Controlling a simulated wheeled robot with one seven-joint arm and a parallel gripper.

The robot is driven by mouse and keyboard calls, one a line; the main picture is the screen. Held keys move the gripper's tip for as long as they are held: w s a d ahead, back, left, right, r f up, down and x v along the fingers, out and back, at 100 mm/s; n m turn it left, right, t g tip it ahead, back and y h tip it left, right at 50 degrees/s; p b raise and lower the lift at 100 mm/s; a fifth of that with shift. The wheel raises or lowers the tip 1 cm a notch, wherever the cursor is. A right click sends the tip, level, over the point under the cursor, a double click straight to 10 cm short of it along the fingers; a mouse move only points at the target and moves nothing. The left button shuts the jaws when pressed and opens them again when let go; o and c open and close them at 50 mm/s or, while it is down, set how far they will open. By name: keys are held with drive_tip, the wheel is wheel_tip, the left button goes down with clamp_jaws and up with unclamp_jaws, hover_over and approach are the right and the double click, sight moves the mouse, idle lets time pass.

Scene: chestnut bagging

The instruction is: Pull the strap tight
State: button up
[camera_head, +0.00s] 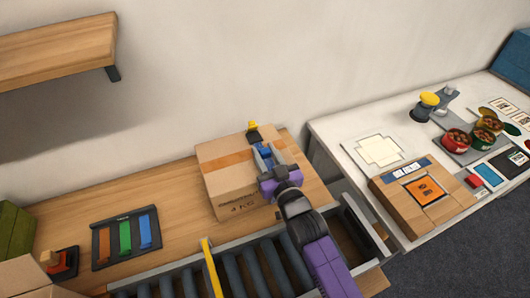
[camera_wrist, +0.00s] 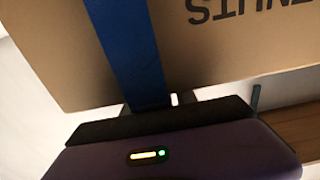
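A brown cardboard box (camera_head: 228,186) stands on the wooden bench, with orange tape across its top. A blue strap (camera_wrist: 128,45) runs down the box face in the wrist view and meets the front edge of my gripper (camera_wrist: 150,103). The box (camera_wrist: 220,45) fills the top of that view, its dark lettering upside down. In the head view, my gripper (camera_head: 265,158) is over the right part of the box, with a blue piece at its tip. The fingertips are mostly hidden, so I cannot tell whether they grip the strap.
A roller conveyor (camera_head: 232,270) with a yellow bar (camera_head: 211,268) runs along the front. A black rack (camera_head: 125,239) with orange, green and blue strips lies left. A white table (camera_head: 345,130) with bowls stands right.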

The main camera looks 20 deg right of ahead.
clamp_jaws()
idle(1.1)
